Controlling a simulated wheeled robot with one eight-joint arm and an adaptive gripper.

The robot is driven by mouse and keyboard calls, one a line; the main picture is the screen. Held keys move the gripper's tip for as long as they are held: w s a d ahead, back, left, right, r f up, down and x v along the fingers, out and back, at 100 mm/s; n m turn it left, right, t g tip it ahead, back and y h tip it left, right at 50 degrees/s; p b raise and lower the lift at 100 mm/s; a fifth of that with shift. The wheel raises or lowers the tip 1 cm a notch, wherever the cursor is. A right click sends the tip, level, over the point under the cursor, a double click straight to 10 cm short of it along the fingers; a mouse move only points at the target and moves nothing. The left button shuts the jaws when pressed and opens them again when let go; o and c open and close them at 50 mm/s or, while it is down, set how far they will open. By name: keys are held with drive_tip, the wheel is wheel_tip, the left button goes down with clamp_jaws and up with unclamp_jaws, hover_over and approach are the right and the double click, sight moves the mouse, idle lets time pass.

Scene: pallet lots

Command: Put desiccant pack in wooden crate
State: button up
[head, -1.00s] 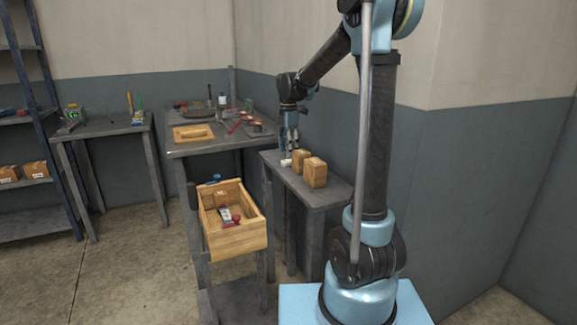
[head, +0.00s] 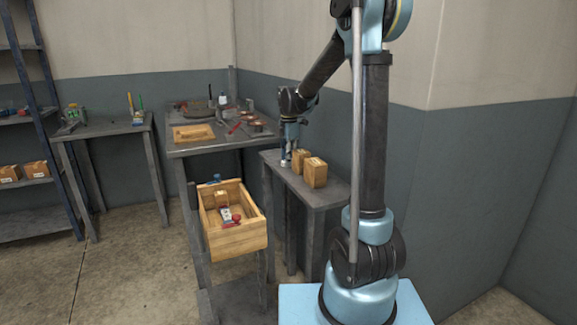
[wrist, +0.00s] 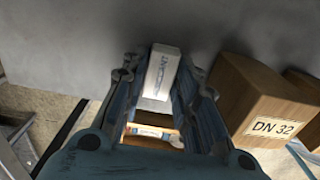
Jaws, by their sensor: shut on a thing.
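The desiccant pack is a small white printed block (wrist: 160,72) between the fingers of my gripper (wrist: 158,95) in the wrist view. My gripper is shut on it. In the head view my gripper (head: 287,159) is low over the left end of the narrow grey side table, and the pack is mostly hidden there. The wooden crate (head: 240,240) is open-topped and stands on a lower stand in front, left of the gripper. It holds a small brown box (head: 221,199) and red-and-white items (head: 231,216).
Two brown cartons (head: 315,172) stand close to the right of my gripper; one is labelled DN 32 (wrist: 273,126). A grey workbench (head: 180,150) behind bears a wooden tray (head: 194,133) and tools. A wall rises behind the side table.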

wheel_tip(320, 180, up, 10)
drive_tip(key=shift+r, duration=0.1)
idle(0.6)
